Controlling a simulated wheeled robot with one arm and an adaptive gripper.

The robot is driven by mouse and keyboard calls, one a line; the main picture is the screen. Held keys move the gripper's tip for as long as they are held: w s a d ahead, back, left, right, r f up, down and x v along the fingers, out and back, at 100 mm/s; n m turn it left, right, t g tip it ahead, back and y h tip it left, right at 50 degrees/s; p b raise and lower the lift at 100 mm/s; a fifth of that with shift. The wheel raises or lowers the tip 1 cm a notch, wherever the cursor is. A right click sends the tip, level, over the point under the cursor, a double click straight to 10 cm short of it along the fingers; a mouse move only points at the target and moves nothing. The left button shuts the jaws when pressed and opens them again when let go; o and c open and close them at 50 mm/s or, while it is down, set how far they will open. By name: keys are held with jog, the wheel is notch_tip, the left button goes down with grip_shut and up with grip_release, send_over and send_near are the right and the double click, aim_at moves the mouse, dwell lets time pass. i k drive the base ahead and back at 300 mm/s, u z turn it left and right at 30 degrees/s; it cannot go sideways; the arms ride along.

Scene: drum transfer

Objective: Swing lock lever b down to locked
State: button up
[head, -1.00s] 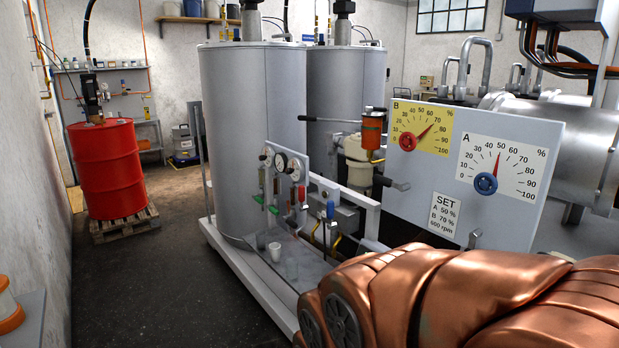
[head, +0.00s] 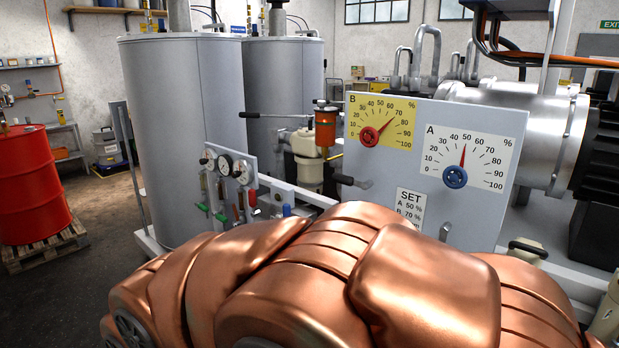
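The control panel (head: 330,150) stands right of centre in the head view. Its yellow dial B (head: 397,108) has a red knob (head: 368,139) and a pointer near 70. Its white dial A (head: 490,150) has a blue knob (head: 455,177) and a pointer near 50. A lever with a dark grip (head: 352,182) sticks out at the panel's left edge, and a small metal handle (head: 445,232) shows low on its face. Neither carries a readable lever label, so I cannot tell which is lock lever b. My gripper is not in view; my copper arm fills the lower foreground.
Two grey tanks (head: 180,130) stand behind, with small gauges and valves (head: 232,170) in front, partly hidden by my arm. A red drum (head: 28,185) sits on a pallet (head: 45,246) at left. Dark floor (head: 95,225) is clear between the drum and the tanks.

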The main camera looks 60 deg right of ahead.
aim_at(339, 178)
jog(key=z, duration=0.3)
jog(key=i, duration=0.6)
jog(key=z, duration=0.8)
jog(key=i, duration=0.3)
jog(key=z, duration=0.4)
